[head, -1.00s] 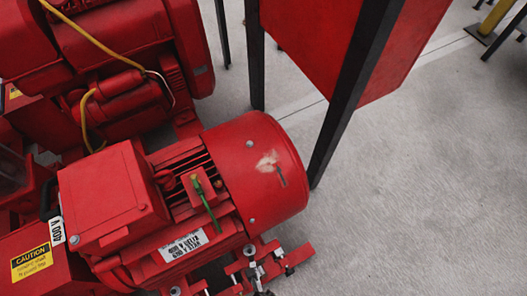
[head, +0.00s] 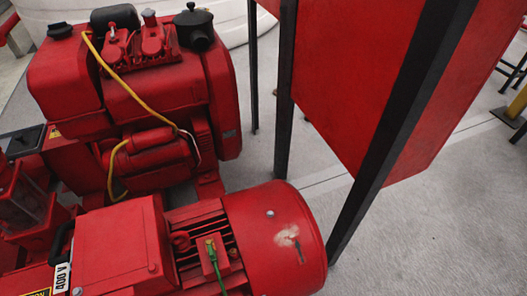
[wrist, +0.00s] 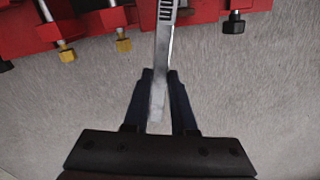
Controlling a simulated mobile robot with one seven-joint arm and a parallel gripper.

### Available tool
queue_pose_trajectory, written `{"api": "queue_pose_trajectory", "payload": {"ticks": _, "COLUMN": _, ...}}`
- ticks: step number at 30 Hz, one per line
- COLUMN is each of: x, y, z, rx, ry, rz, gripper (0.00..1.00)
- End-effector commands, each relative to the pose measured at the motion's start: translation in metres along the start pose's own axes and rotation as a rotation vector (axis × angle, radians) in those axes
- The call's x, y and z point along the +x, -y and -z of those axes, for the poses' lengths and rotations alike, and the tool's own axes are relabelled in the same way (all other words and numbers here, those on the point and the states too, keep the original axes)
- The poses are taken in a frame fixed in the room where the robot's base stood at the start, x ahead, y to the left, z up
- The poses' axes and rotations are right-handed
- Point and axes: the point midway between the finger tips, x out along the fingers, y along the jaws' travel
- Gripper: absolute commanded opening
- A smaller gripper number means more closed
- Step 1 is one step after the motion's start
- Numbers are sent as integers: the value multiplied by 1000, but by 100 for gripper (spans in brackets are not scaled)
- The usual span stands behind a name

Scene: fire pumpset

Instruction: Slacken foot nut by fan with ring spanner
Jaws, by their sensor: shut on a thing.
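The red motor with its rounded fan cover (head: 270,235) is at the bottom of the head view. Its feet and foot nuts are below that picture's edge. In the wrist view my gripper (wrist: 160,80) is shut on a silver spanner (wrist: 159,95), which points up towards the red base (wrist: 90,25). The spanner's far end is cut off at the top edge, so I cannot tell whether it is on a nut. Two brass-coloured bolt ends (wrist: 66,50) (wrist: 123,42) show left of the spanner. I cannot tell which fastener is the foot nut by the fan.
A red panel (head: 350,90) on dark posts (head: 405,120) stands right of the motor. The red engine (head: 150,90) with a yellow cable is behind it. A dark-ended bolt (wrist: 233,22) hangs right of the spanner in the wrist view. Bare grey floor lies to the right.

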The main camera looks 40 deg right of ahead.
Motion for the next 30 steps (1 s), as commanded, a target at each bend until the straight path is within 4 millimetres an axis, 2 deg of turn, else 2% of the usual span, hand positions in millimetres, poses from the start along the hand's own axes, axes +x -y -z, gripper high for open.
{"api": "queue_pose_trajectory", "payload": {"ticks": 18, "x": 16, "y": -1, "z": 0, "rx": 0, "ry": 1, "rz": -1, "gripper": 0}}
{"api": "queue_pose_trajectory", "payload": {"ticks": 30, "x": 15, "y": 2, "z": 0, "rx": -12, "ry": 1, "rz": -1, "gripper": 0}}
